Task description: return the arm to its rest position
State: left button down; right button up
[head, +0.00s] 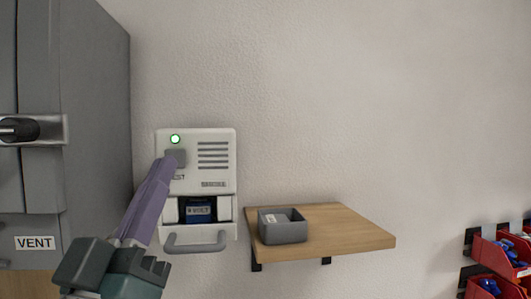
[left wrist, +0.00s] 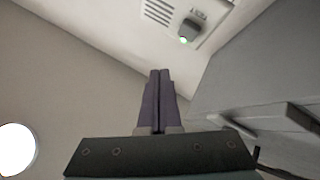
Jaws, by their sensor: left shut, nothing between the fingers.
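My left gripper (head: 172,160) is shut and empty, its long purple fingers pointing up at the white wall unit (head: 222,172). In the head view its tips overlap the lower left of the unit's grey button (head: 176,155). In the left wrist view the shut fingers (left wrist: 160,74) appear below the button (left wrist: 190,28), with a visible gap in the picture. A green lamp (head: 175,139) on the unit is lit. A blue battery (head: 199,211) shows in the opening low on the unit, above a grey handle (head: 196,243). My right gripper is not in view.
A grey cabinet (head: 85,120) with a lever handle (head: 30,129) and a VENT label stands at the left. A wooden shelf (head: 345,232) right of the unit carries a grey tray (head: 283,236). Red bins (head: 500,257) hang at the far right. The wall between is bare.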

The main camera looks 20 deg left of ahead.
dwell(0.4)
pick_arm(q)
jog(key=s+d+f+m+g+h+p, duration=0.1)
jog(key=d+f+m+g+h+p, duration=0.15)
jog(key=f+g, duration=0.4)
jog(key=d+f+m+g+h+p, duration=0.1)
jog(key=d+f+m+g+h, duration=0.1)
jog(key=f+m+g+h, duration=0.35)
jog(key=s+f+g+y, duration=0.1)
jog(key=s+f+g, duration=0.3)
jog(key=s, duration=0.5)
jog(key=s+f+g+p, duration=0.1)
jog(key=s+f+g, duration=0.3)
jog(key=s, duration=0.5)
jog(key=shift+d+m+g+y, duration=0.3)
jog(key=shift+d+g+y, duration=0.1)
jog(key=shift+g, duration=0.8)
